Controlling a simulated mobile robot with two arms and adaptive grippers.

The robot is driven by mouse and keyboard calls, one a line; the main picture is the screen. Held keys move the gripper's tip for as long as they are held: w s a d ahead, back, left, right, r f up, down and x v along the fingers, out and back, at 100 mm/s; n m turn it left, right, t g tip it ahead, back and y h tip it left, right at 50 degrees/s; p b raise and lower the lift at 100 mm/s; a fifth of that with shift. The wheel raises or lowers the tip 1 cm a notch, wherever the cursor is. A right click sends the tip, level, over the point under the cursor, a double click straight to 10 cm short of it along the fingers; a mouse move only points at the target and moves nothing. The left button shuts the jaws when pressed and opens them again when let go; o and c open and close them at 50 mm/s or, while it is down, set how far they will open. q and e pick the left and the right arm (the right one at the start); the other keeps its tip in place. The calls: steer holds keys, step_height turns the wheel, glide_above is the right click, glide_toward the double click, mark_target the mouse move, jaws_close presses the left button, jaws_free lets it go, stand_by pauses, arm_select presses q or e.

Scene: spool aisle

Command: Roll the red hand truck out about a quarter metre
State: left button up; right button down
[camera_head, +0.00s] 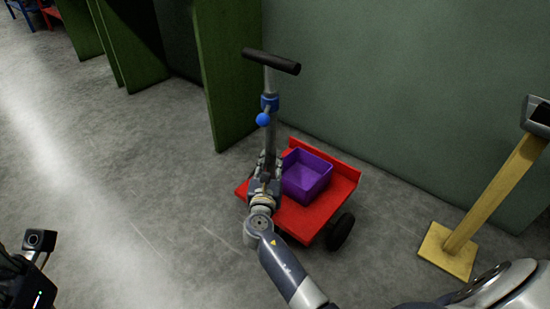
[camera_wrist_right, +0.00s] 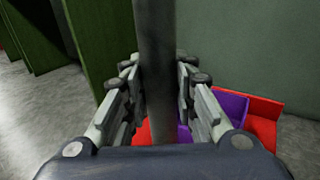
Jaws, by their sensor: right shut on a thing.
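The red hand truck (camera_head: 312,218) stands on the grey floor close to the green wall, with a purple bin (camera_head: 306,176) on its red deck. Its grey upright post rises to a black crossbar handle (camera_head: 271,61), with a blue collar and blue knob (camera_head: 263,119) below it. My right gripper (camera_head: 267,165) is shut on the post, below the blue knob. In the right wrist view the dark post (camera_wrist_right: 157,75) stands between the two fingers. At the lower left, part of my left arm (camera_head: 30,262) shows; its fingers are out of view.
A green divider panel (camera_head: 228,75) stands just left of the truck, with more panels further left. A yellow post on a yellow base (camera_head: 447,252) stands to the right. The floor (camera_head: 130,190) at left and in front is clear.

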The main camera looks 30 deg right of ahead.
steer(key=shift+f, duration=0.1)
steer(key=c, duration=1.3)
jaws_free()
steer(key=shift+s, duration=0.1)
steer(key=v, duration=1.2)
